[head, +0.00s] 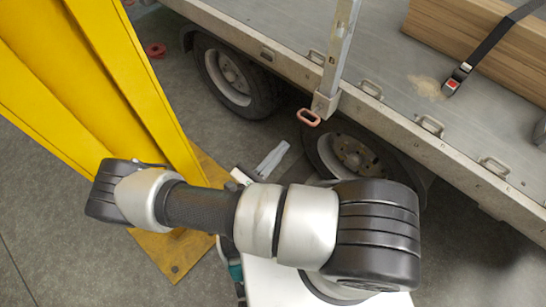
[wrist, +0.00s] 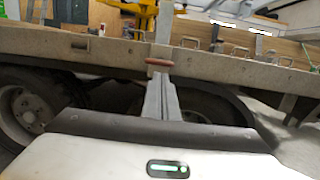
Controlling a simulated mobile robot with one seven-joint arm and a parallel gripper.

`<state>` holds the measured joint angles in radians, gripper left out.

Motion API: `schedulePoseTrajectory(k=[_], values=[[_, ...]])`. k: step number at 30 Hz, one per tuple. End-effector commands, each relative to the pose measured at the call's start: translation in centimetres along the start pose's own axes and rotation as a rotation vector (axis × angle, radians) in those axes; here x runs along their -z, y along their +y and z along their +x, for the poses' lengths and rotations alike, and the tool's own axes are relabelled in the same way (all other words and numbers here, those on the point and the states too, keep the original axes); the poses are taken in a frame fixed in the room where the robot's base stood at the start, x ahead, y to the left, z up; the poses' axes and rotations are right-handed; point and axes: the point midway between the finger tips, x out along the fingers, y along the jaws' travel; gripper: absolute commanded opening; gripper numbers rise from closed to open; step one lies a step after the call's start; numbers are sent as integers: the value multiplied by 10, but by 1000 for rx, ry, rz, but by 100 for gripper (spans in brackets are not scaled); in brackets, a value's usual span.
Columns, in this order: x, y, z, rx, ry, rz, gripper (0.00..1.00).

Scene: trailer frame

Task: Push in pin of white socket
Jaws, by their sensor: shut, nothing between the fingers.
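A pale socket (head: 325,105) sits on the trailer's side rail at the foot of a grey upright post (head: 340,50). A reddish loop-handled pin (head: 309,117) sticks out from the socket's lower outer side. In the wrist view the pin handle (wrist: 160,62) lies crosswise just beyond my fingertips. My gripper (head: 284,148) is shut and empty, below and left of the pin in the head view, with a visible gap there. In the wrist view my gripper (wrist: 160,80) points at the handle; whether it touches is unclear. The pin's shaft is hidden.
The trailer's side rail (head: 400,122) runs across above two wheels, one being the left wheel (head: 235,72). A yellow steel column (head: 115,85) stands close on the left. Timber (head: 480,40) and a black strap (head: 485,50) lie on the bed.

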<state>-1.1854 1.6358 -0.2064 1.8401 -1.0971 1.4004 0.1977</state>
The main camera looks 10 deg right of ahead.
Motion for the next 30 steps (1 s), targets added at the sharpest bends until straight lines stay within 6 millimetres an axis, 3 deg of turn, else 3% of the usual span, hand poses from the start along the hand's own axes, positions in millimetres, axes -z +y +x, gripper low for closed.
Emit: schedulePoseTrajectory(k=[6,12,30], values=[[0,-1,47,2,-2,-1,0],[1,0,74,1,0,1,0],[1,0,90,0,-1,0,0]])
